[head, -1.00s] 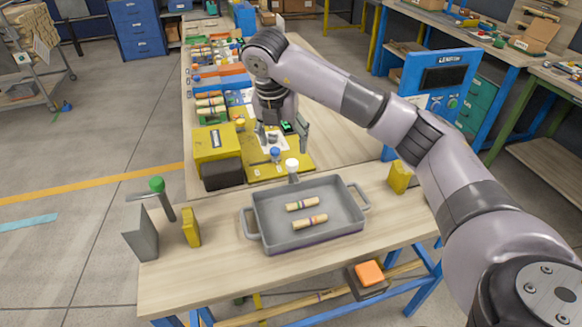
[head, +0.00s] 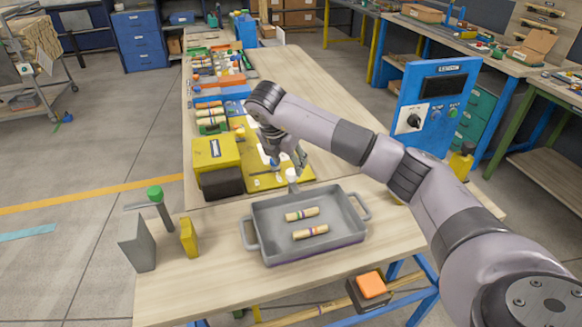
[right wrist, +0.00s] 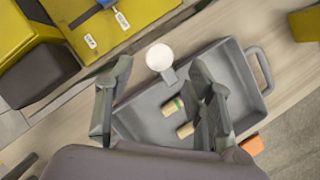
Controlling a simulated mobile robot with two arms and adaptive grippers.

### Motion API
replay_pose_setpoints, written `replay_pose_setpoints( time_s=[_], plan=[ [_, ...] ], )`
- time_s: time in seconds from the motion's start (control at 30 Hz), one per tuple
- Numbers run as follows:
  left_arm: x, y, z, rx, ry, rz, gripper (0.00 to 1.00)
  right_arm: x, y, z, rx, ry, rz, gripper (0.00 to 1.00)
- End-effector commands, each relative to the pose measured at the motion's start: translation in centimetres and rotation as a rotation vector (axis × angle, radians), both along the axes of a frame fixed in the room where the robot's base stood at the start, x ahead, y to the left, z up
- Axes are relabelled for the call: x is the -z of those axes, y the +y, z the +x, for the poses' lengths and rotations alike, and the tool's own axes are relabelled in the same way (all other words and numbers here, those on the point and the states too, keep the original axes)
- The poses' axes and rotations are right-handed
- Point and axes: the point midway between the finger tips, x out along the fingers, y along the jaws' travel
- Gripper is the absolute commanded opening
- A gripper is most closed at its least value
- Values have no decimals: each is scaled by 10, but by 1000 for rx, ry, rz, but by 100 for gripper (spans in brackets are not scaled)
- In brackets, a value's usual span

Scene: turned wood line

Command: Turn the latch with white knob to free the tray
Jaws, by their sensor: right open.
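The white knob (head: 292,175) tops the latch standing at the back edge of the grey tray (head: 252,216). The knob also shows in the right wrist view (right wrist: 159,57), between and slightly beyond the fingertips as seen there. My right gripper (head: 289,160) is open and just above and behind the knob; whether a finger touches it I cannot tell. Its two fingers show apart in the right wrist view (right wrist: 161,68). The tray has two side handles and holds two striped wooden pieces (head: 302,214). My left gripper is out of view.
A green-knobbed latch (head: 155,193) stands at the left beside a grey block (head: 137,243) and a yellow block (head: 189,237). A yellow box (head: 215,151) stands behind the tray on the left.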

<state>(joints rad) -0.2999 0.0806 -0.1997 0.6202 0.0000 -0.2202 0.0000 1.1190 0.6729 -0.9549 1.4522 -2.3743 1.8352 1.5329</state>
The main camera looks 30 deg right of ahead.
Motion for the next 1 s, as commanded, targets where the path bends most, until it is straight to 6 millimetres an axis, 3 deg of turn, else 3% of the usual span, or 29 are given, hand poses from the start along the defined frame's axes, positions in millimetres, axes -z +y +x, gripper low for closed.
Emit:
replay_pose_setpoints(
  time_s=[0.1, 0.3, 0.67, 1.0],
  plan=[
    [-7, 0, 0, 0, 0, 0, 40, 19, -8, 3, 2, 3, -2, 49],
    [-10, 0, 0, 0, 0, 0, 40, 39, -14, 8, 0, 1, 0, 49],
    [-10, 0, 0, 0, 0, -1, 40, 43, -15, 9, 0, -1, -1, 49],
    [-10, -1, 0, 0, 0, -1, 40, 43, -15, 9, 0, -1, -1, 26]
  ],
)
